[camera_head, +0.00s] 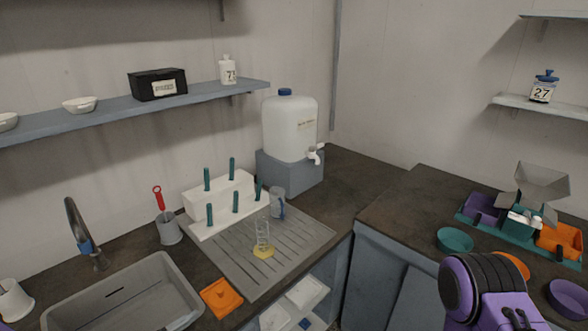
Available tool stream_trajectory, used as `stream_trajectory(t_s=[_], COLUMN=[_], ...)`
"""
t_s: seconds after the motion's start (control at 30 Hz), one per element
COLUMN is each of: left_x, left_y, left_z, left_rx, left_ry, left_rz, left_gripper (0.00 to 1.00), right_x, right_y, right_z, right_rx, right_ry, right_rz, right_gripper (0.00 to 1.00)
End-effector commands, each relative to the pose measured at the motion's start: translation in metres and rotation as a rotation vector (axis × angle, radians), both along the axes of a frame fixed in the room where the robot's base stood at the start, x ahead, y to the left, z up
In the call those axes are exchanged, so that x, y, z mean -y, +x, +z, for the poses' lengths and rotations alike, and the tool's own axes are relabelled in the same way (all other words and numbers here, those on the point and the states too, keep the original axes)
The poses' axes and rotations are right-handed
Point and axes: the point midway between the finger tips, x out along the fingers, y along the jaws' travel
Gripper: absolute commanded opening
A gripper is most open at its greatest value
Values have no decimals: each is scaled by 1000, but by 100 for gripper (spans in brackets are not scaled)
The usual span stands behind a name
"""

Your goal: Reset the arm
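A purple and black arm part of mine shows at the bottom right, in front of the right counter. No gripper fingers can be made out on it. My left gripper and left arm are not in view. On the right counter (392,212) a teal tray (489,232) holds a purple bin (481,205), an orange bin (559,240) and a small white item (524,218). A grey metal hopper (542,181) rises behind them. What lies behind my arm part is hidden.
A teal bowl (455,240) and a purple bowl (569,299) flank my arm part. The left counter holds a sink (123,293), a drainboard (288,228) with a glass cylinder (263,236), a pegged white rack (218,203) and a water jug (290,128). Shelves line the walls.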

Motion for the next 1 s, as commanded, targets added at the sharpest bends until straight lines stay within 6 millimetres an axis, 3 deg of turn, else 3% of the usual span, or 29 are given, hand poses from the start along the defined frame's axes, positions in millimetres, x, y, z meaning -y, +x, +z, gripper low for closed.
stream_trajectory(t_s=[0.27, 0.37, 0.5, 0.63, 0.7, 0.8, 1.0], left_x=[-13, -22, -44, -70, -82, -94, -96], left_y=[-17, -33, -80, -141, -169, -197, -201], left_z=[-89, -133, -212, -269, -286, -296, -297], left_rx=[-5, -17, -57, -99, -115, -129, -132], left_ry=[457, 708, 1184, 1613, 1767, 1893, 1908], left_rz=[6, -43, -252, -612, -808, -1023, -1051], left_gripper=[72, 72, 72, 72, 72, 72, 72], right_x=[0, 0, 0, 0, 0, 0, 0], right_y=[-1, -1, -1, -1, -1, -1, -1], right_z=[-24, -35, -58, -76, -83, -88, -88], right_rx=[-1, -1, -1, -1, -1, -1, -1], right_ry=[1, 0, 1, 0, 0, 0, 0], right_rz=[0, 0, 0, 0, 0, 0, 0], right_gripper=[43, 43, 43, 43, 43, 43, 43])
